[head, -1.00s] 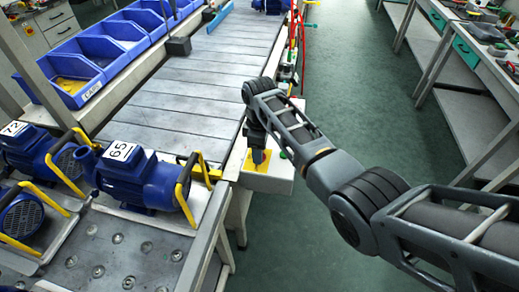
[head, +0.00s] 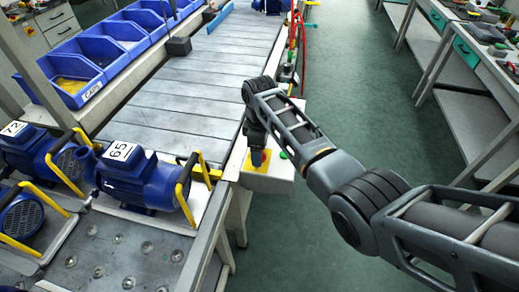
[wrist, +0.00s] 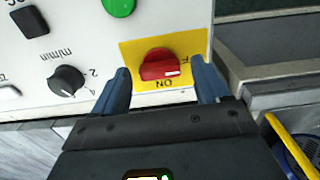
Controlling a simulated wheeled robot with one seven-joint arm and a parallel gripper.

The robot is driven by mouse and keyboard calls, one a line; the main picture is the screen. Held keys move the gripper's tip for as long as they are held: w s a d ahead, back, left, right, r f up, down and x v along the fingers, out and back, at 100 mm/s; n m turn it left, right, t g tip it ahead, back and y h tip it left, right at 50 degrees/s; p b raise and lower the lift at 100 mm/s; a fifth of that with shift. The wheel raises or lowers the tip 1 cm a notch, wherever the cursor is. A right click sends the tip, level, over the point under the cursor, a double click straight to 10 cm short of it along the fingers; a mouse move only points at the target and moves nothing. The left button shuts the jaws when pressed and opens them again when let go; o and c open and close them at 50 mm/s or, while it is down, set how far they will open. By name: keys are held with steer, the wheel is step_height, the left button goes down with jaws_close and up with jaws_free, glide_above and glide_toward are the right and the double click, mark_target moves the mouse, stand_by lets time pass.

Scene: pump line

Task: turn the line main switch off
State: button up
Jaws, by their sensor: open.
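The line main switch is a red rotary knob (wrist: 158,66) on a yellow plate (wrist: 187,42) in the wrist view. The lettering appears upside down: ON is just below the knob, and part of an F shows to its right. A white mark is on the knob's lower right face; I cannot tell surely which label it points to. My gripper (wrist: 161,80) is open, with one blue-grey finger on each side of the knob, apart from it as far as I can see. In the head view my gripper (head: 257,158) is over the yellow plate (head: 248,166) on the white control box (head: 270,182).
A black speed dial (wrist: 67,80), a green button (wrist: 119,6) and a black rocker (wrist: 30,21) share the panel. The conveyor (head: 180,105) lies left of the box, with a blue pump (head: 140,178) near its front end. The green floor (head: 350,75) to the right is clear.

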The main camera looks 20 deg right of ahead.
step_height(320, 180, up, 8)
steer(key=shift+f+b, duration=0.25)
steer(key=shift+b, duration=0.1)
steer(key=shift+s, duration=0.1)
stand_by(0.3)
